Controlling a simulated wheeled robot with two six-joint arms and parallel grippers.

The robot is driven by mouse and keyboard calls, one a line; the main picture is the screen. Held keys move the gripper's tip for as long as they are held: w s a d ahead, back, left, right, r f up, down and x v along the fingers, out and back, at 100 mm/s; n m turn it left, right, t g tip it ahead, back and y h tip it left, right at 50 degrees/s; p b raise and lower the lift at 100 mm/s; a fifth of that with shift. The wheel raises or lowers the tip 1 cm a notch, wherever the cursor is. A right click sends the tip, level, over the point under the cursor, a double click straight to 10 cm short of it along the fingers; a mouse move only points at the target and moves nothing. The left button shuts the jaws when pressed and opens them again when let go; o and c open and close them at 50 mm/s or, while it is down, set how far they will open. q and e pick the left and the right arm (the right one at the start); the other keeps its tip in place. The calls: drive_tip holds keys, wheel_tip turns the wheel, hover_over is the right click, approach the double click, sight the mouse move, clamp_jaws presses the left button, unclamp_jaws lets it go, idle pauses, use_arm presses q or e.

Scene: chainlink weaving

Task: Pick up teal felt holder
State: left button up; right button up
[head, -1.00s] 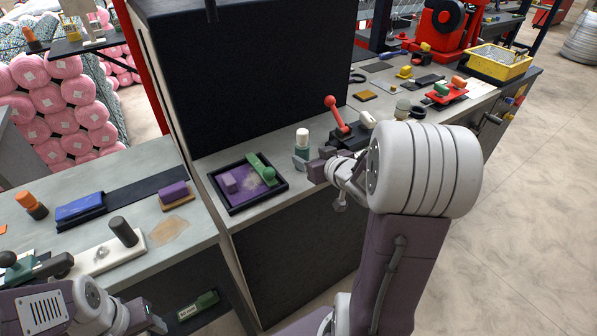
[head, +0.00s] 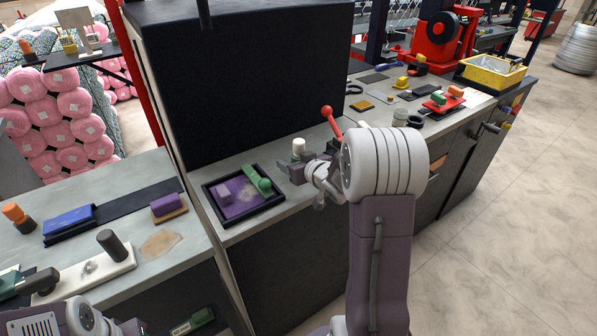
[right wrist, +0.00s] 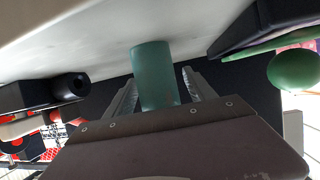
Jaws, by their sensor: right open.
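The teal felt holder is an upright teal cylinder with a white top (head: 298,146), on the grey counter right of the purple tray. My right gripper (head: 291,169) is in front of it and hides most of its teal body in the head view. In the right wrist view the teal holder (right wrist: 153,75) stands between the two open fingers (right wrist: 158,95), with a gap on each side. The gripper's body hides one end of it. My left gripper (head: 133,326) is only partly in view at the bottom left edge, and its jaws cannot be made out.
A black-rimmed tray (head: 232,232) with a purple bed and a green knobbed tool (head: 257,180) lies left of the holder. A red-handled lever (head: 331,121) stands close behind right. A tall black panel (head: 240,80) rises behind the tray.

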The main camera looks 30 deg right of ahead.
drive_tip(key=shift+w+f, duration=0.1)
drive_tip(key=c, duration=0.3)
clamp_jaws()
drive_tip(key=shift+r, duration=0.25)
wheel_tip(320, 180, up, 4)
drive_tip(key=shift+r+p, duration=0.15)
drive_tip(key=shift+p, duration=0.8)
drive_tip(key=d+r+p, duration=0.5)
drive_tip(key=d+r, duration=0.1)
drive_tip(key=d, duration=0.5)
drive_tip(key=shift+d+r+p, duration=0.2)
drive_tip(key=shift+d+p, duration=0.2)
